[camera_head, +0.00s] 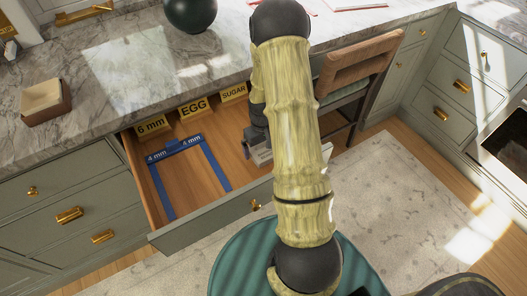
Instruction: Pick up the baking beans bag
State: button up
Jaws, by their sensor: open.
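I cannot make out a baking beans bag for certain in the head view. My gripper (257,137) is a dark shape, mostly hidden behind my arm, and it reaches down over the right part of the open drawer (205,222). A small pale object with dark marks (262,154) shows just below the gripper; I cannot tell what it is or whether the gripper touches it. The gripper is open.
In the drawer, yellow labels (194,107) read 6 mm, EGG and SUGAR beside a blue U-shaped frame (163,190) marked 4 mm. A small box (46,103) and a dark green round object (190,12) stand on the marble counter (120,65). A chair (362,65) stands right.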

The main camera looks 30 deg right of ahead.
jog(key=shift+c, duration=0.4)
jog(key=c, duration=1)
jog(key=shift+c, duration=0.2)
jog(key=shift+r, duration=0.15)
notch_tip(320, 180, up, 10)
jog(key=shift+f, duration=0.1)
jog(key=shift+w, duration=0.1)
